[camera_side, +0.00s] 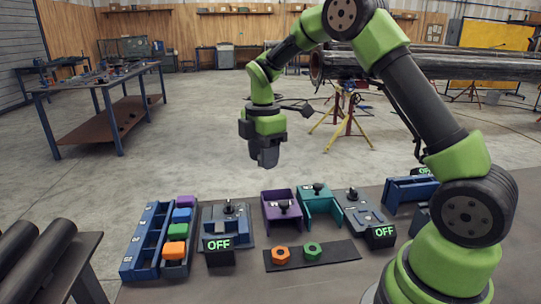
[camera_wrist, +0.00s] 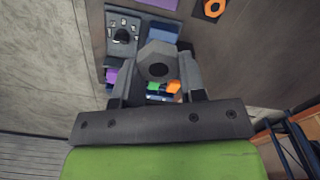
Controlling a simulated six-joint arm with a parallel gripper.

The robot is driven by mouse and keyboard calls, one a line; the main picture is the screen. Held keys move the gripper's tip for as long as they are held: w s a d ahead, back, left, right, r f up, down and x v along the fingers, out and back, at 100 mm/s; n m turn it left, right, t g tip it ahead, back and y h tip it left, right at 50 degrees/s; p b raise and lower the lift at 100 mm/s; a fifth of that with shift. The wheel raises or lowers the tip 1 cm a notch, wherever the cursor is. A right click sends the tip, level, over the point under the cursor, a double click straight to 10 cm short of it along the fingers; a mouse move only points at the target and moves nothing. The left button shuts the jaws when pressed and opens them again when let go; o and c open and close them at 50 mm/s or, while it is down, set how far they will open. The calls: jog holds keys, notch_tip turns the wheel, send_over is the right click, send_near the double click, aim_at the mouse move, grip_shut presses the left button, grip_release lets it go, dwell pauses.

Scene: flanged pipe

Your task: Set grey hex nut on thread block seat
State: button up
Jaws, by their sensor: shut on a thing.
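My gripper (camera_side: 265,158) hangs in the air well above the bench in the side view, pointing down. In the wrist view its two fingers (camera_wrist: 157,88) are closed on a grey hex nut (camera_wrist: 157,50), with a dark round hole in its middle. The nut is hard to make out in the side view. A grey-blue block (camera_side: 226,222) with an upright dark post stands on the bench below and left of the gripper. Another (camera_side: 364,214) stands to the right. I cannot tell which one is the thread block.
An orange nut (camera_side: 280,255) and a green nut (camera_side: 312,249) lie on a dark strip (camera_side: 340,250) at the front. Purple (camera_side: 281,212) and teal (camera_side: 320,204) holders stand behind them. A blue rack (camera_side: 147,240) and a tray of coloured blocks (camera_side: 177,232) are at left.

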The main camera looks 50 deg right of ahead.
jog(key=s+a+r+m, duration=0.2)
jog(key=a+m, duration=0.2)
jog(key=m, duration=0.3)
jog(key=n, duration=0.7)
send_over(366, 220)
jog(key=f, duration=0.9)
jog(key=w+f, duration=0.1)
jog(key=f, duration=0.3)
jog(key=shift+a+f, duration=0.15)
jog(key=shift+f, duration=0.05)
jog(key=shift+s+d+f+n, duration=0.2)
jog(key=shift+s+f+n, duration=0.1)
jog(key=shift+s+n, duration=0.25)
jog(key=shift+f, duration=1.15)
jog(key=shift+f, duration=0.5)
